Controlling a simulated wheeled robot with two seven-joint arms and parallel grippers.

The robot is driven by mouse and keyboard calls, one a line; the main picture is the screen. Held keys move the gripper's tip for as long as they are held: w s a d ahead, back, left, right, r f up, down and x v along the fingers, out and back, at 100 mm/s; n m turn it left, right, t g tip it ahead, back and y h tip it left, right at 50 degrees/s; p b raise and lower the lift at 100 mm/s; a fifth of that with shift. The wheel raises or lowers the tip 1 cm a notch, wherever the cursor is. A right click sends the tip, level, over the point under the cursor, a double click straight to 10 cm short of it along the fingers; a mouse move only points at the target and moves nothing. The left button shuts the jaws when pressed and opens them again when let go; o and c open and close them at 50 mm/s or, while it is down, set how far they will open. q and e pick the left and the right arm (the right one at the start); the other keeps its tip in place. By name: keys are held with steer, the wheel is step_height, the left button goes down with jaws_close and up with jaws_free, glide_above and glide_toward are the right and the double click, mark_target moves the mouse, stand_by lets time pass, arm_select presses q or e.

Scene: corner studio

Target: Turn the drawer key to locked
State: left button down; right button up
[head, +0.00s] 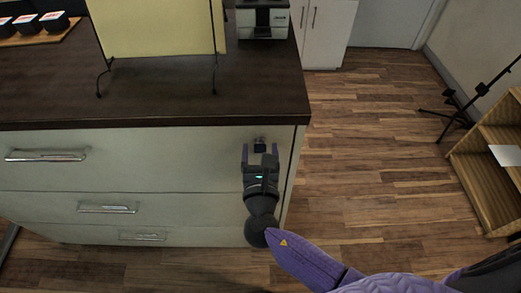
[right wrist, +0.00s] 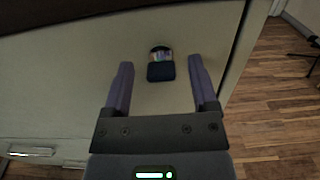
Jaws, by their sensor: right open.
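The drawer key (head: 260,145) sits at the upper right of the cream drawer front (head: 150,158), just below the dark countertop. In the right wrist view the key (right wrist: 161,70) shows a dark blue grip in front of a shiny round lock. My right gripper (head: 260,150) is open, with its fingers pointing at the drawer front. In the right wrist view the key lies between and a little beyond the fingertips (right wrist: 162,75), with gaps on both sides. No contact shows. My left gripper is not in view.
The dark countertop (head: 150,105) overhangs the drawers and carries a yellow panel (head: 160,28) on a wire stand. Drawer handles (head: 46,155) are at the left. Wooden floor (head: 370,150) is open to the right, before a wooden shelf (head: 490,185) and a black tripod (head: 455,115).

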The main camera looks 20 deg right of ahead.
steer(key=shift+w+d, duration=0.1)
steer(key=shift+w, duration=0.1)
steer(key=shift+c, duration=0.7)
jaws_close()
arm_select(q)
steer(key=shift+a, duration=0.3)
